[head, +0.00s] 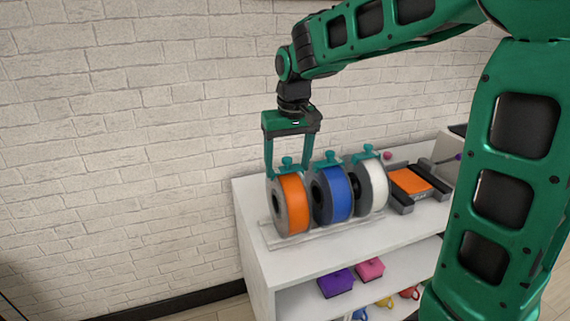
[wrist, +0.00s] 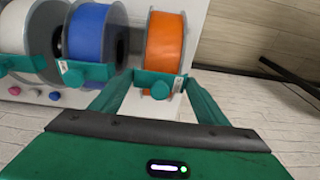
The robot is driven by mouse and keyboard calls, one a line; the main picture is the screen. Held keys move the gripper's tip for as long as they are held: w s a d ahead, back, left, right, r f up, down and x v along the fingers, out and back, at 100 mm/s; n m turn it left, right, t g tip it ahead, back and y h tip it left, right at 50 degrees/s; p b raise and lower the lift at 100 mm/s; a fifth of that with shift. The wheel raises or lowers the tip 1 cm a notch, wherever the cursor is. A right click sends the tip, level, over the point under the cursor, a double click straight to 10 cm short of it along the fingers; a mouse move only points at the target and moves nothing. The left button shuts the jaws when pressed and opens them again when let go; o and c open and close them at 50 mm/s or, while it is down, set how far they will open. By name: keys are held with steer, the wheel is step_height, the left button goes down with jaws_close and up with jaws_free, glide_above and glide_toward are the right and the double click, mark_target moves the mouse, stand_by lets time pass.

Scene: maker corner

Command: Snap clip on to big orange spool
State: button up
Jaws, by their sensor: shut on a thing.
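The big orange spool (head: 292,205) has grey flanges and stands upright at the left end of the row on the shelf top. It also shows in the wrist view (wrist: 165,40). A teal clip (wrist: 160,84) with a round knob lies across the spool's rim; in the head view the clip (head: 287,163) sits at the spool's top. My gripper (head: 287,173) points down over the spool, its two fingers shut on the clip's sides. In the wrist view my gripper (wrist: 160,83) has a finger at each end of the clip. Whether the clip is fully seated is hard to tell.
A blue spool (head: 334,196) and a white spool (head: 373,188) stand close to the right, each wearing a teal clip. A grey device with an orange plate (head: 410,181) is farther right. The white shelf (head: 300,255) has free room in front. A brick wall is behind.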

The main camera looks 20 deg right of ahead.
steer(key=shift+f, duration=0.2)
steer(key=o, duration=1.4)
steer(key=shift+c, duration=0.2)
steer(key=shift+r, duration=0.15)
steer(key=shift+r, duration=3.35)
steer(key=s+d+f+m, duration=0.3)
steer(key=s+d+f, duration=0.1)
steer(key=s+d, duration=0.85)
steer(key=s+d+f+m, duration=0.1)
steer(key=s+f, duration=0.3)
steer(key=s, duration=0.5)
steer(key=s+d+f+m+g, duration=0.1)
steer(key=s+d+f+m, duration=0.1)
steer(key=s, duration=0.7)
step_height(320, 180, down, 3)
steer(key=shift+d+r+g, duration=0.2)
steer(key=shift+d+g, duration=0.1)
steer(key=shift+d, duration=0.5)
